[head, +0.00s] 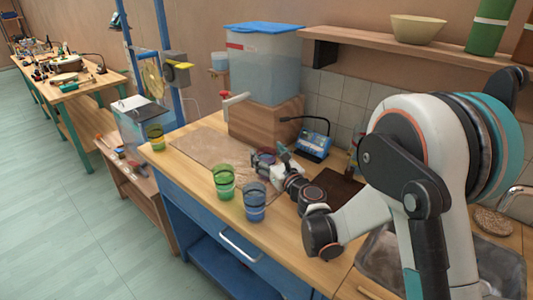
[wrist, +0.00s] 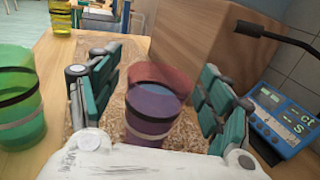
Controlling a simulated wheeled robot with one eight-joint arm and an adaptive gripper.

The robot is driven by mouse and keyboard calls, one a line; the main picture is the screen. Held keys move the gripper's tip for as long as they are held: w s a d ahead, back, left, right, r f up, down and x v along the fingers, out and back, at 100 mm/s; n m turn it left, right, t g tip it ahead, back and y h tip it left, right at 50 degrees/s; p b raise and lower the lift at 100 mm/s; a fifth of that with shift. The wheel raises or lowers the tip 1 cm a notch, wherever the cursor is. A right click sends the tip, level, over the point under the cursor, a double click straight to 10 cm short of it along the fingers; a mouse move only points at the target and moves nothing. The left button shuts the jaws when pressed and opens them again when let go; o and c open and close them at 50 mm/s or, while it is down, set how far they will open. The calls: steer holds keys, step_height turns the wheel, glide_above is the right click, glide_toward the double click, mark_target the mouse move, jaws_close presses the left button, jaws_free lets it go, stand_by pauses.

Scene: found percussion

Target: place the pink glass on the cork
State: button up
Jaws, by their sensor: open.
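The pink glass (wrist: 152,112) has a dark band and a pale band and looks purplish low down. It stands between the spread fingers of my gripper (wrist: 158,72), with a gap visible on each side. The speckled brown cork (wrist: 186,136) shows around and behind it. In the head view the cork (head: 200,146) lies flat on the wooden counter. My gripper (head: 271,160) is open at its right end, around the partly hidden glass. The glass appears to rest on the cork there, but its base is hidden.
A green glass (head: 224,181) and a blue glass (head: 254,200) stand close by on the counter's front side. A yellow glass (head: 156,137) stands at the far left end. A wooden block (head: 262,120) and a blue meter (head: 314,145) stand behind.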

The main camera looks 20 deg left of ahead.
steer(key=p+v, duration=0.1)
steer(key=v, duration=1)
